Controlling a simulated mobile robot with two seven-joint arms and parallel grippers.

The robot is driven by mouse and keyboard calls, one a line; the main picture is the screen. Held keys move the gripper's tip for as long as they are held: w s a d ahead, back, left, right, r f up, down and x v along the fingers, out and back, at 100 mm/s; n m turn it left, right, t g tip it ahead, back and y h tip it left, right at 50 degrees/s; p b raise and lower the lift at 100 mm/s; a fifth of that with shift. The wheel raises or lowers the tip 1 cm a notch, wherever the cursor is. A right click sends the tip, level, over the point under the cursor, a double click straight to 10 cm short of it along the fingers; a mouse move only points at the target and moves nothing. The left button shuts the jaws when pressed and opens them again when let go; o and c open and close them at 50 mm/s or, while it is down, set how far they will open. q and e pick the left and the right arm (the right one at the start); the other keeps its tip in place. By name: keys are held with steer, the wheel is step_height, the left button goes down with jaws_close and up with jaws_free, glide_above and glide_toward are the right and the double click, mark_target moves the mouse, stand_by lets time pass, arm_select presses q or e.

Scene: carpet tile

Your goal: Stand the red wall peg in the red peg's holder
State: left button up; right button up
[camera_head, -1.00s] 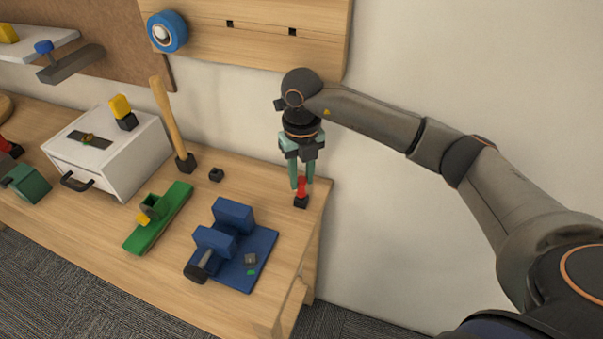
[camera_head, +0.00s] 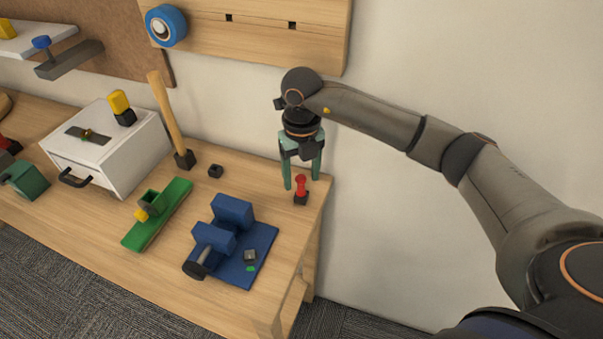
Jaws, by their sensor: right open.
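The red wall peg (camera_head: 300,185) stands upright in a small black holder (camera_head: 301,199) near the right end of the wooden bench. My right gripper (camera_head: 302,182) points down over it, with its two green fingers spread apart, one on each side of the peg. The fingers look clear of the peg, and the peg's rounded top shows between them. My left gripper is not in view.
A blue vise-like fixture (camera_head: 262,242) stands on the bench to the left of the peg. A green fixture (camera_head: 140,232), a small empty-looking black holder (camera_head: 215,171), a wooden handle (camera_head: 166,115) and a white box (camera_head: 105,160) are farther left. The wall board (camera_head: 260,40) hangs behind.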

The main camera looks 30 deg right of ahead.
step_height(320, 180, up, 2)
steer(key=shift+w+r+b, duration=0.1)
steer(key=shift+r+b, duration=0.1)
steer(key=shift+b, duration=0.15)
steer(key=s+a+r, duration=0.6)
steer(key=s+r, duration=0.4)
steer(key=s, duration=0.2)
steer(key=shift+s+r, duration=0.3)
steer(key=shift+s, duration=0.1)
